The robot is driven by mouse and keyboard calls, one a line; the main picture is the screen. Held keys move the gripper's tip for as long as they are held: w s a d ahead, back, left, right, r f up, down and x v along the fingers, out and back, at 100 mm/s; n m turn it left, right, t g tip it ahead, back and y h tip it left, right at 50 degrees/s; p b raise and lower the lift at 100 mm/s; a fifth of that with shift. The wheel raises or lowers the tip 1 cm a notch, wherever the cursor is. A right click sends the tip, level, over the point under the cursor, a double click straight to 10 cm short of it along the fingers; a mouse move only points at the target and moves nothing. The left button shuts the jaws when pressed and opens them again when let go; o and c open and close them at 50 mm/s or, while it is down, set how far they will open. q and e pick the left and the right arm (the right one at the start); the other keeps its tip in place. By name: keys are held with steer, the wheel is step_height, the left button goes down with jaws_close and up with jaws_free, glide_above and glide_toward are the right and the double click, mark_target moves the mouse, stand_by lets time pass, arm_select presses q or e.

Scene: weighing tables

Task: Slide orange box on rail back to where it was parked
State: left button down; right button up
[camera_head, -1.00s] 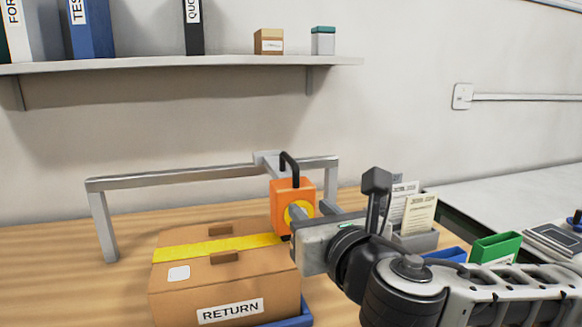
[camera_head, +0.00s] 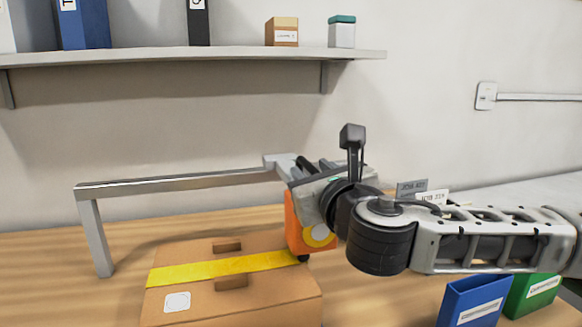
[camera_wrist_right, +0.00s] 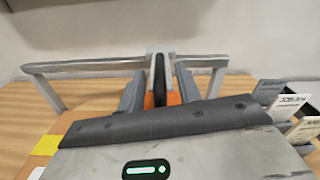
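The orange box (camera_head: 297,232) hangs from the carriage (camera_head: 277,160) on the grey rail (camera_head: 180,183), towards the rail's right part. It has a yellow disc on its front. My right gripper (camera_head: 308,168) is at the top of the box and covers part of it. In the right wrist view, my right gripper's fingers (camera_wrist_right: 159,88) stand apart on either side of the box's black handle (camera_wrist_right: 160,78), with gaps beside it. A little of the orange box (camera_wrist_right: 173,99) shows below. The rail's right post is hidden in the head view. My left gripper is not in view.
A cardboard box (camera_head: 235,300) with yellow tape stands in front of the rail. Blue (camera_head: 474,300) and green (camera_head: 533,295) bins stand at the lower right. Cards (camera_wrist_right: 293,107) stand right of the rail. A shelf (camera_head: 190,60) runs above.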

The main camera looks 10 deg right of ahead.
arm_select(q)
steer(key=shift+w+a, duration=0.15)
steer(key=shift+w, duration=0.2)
arm_select(e)
steer(key=shift+w, duration=0.85)
steer(key=shift+s, duration=0.1)
jaws_close()
steer(key=d+p, duration=0.1)
steer(key=d, duration=0.8)
steer(key=shift+w+d+r+p, duration=0.2)
steer(key=shift+w+p, duration=0.1)
steer(key=shift+p, duration=0.1)
steer(key=shift+c, duration=1.2)
jaws_free()
steer(key=shift+o, duration=1.2)
steer(key=shift+d+f, duration=0.15)
steer(key=shift+d, duration=0.05)
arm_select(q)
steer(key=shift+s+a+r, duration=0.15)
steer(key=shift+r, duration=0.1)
arm_select(e)
steer(key=shift+a, duration=0.15)
